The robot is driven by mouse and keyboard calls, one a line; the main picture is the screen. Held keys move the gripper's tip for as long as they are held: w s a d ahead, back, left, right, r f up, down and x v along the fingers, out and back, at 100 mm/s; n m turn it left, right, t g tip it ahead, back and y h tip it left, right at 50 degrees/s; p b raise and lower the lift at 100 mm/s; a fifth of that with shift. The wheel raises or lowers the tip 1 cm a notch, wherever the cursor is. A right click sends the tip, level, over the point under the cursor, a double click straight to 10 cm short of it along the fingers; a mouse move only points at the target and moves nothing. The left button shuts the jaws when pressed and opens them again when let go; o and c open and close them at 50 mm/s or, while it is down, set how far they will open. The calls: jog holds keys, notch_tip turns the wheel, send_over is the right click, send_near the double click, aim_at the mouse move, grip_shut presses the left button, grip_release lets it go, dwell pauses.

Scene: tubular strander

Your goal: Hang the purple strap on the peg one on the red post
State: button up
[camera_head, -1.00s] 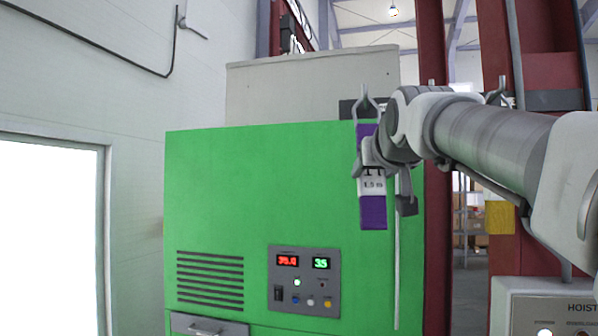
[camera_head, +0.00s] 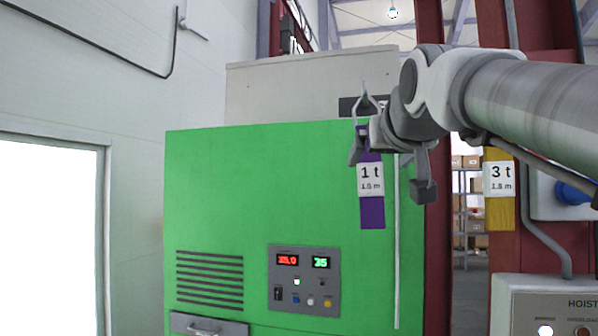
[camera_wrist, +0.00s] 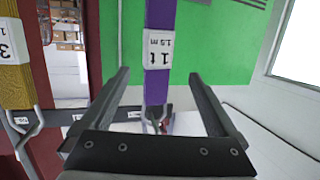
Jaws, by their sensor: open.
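The purple strap (camera_head: 372,205), labelled "1 t", hangs upright in front of the green cabinet. A metal fitting (camera_head: 365,98) shows at its top; the peg bearing it is not clear. My gripper (camera_head: 390,172) is open beside the upper part of the strap, with one finger to each side in the picture. In the wrist view, the purple strap (camera_wrist: 159,82) runs between the spread fingers of my gripper (camera_wrist: 158,74), clear of both. The red post (camera_head: 437,220) stands right of the strap, partly hidden by my arm.
A yellow strap (camera_head: 500,205), labelled "3 t", hangs to the right, and it shows at the left of the wrist view (camera_wrist: 15,85). The green cabinet (camera_head: 215,200) stands behind the purple strap. A hoist control box (camera_head: 535,315) is at lower right.

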jog(key=d+b+v, duration=0.1)
jog(key=v, duration=1.1)
notch_tip(320, 180, down, 25)
jog(key=s+a+g, duration=0.1)
jog(key=g, duration=0.4)
jog(key=s+f+g, duration=0.2)
jog(key=s+f, duration=0.2)
jog(key=f, duration=0.6)
jog(key=s+f+g, duration=0.3)
jog(key=s+f, duration=0.2)
jog(key=f, duration=0.6)
jog(key=shift+s+a+f+n+y, duration=0.2)
jog(key=shift+s+a+n+y, duration=0.1)
jog(key=shift+y, duration=0.1)
